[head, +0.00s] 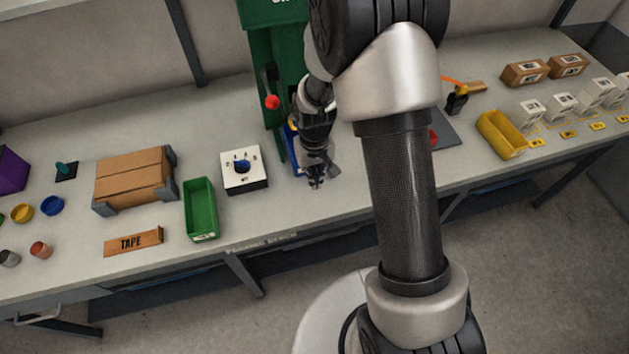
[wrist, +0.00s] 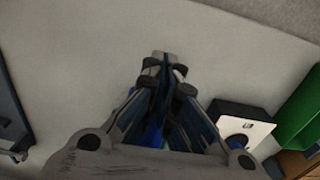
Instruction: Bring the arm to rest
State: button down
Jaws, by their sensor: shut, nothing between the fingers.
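Below the tips is the pale bench top (wrist: 90,60). A blue item (head: 293,140) stands behind my gripper, partly hidden by it. My arm crosses the middle of the head view and hides part of the bench.
A green machine (head: 257,60) with a red knob stands behind my gripper. A green bin (head: 201,208), a cardboard box (head: 134,180) and a TAPE block (head: 134,241) are to the left. A yellow bin (head: 501,135) and several boxes stand to the right.

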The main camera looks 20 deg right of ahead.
jog(key=r, duration=0.3)
jog(key=w+r+p, duration=0.1)
jog(key=r, duration=0.1)
jog(key=shift+r, duration=0.2)
jog(key=shift+s+r, duration=0.1)
jog(key=s+r+t, duration=0.1)
jog(key=s+r, duration=0.3)
jog(key=r, duration=0.4)
jog(key=s+r+t, duration=0.1)
jog(key=s+r, duration=0.2)
jog(key=r, duration=0.5)
jog(key=s+r+t+b, duration=0.1)
jog(key=s+r, duration=0.2)
jog(key=s, duration=0.4)
jog(key=s+r+t+b, duration=0.1)
jog(key=s+r, duration=0.2)
jog(key=s, duration=0.4)
jog(key=shift+d+r, duration=0.15)
jog(key=shift+r, duration=0.1)
